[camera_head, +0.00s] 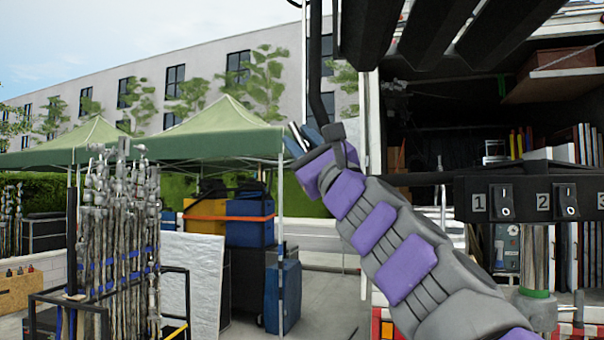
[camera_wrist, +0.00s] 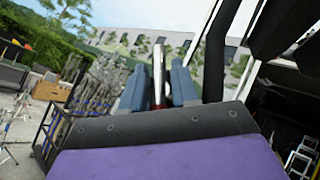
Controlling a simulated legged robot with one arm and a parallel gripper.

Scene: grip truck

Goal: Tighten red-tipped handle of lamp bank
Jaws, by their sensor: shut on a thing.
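The lamp bank's dark slatted panels (camera_head: 425,28) hang at the upper right of the head view, and its black tube frame (camera_head: 316,75) runs down beside my gripper. My gripper (camera_head: 300,138) is raised at the frame's lower bend, its blue-grey fingers pointing up and left. In the wrist view, my gripper (camera_wrist: 158,85) is shut on the handle (camera_wrist: 158,62), a thin upright bar with pale and dark red parts between the two fingers.
A black switch box (camera_head: 530,198) numbered 1, 2, 3 is at the right, before the open truck (camera_head: 460,120) with shelves. A cart of metal stands (camera_head: 115,240) is at the left. Green canopies (camera_head: 215,130) and blue cases (camera_head: 284,295) stand behind.

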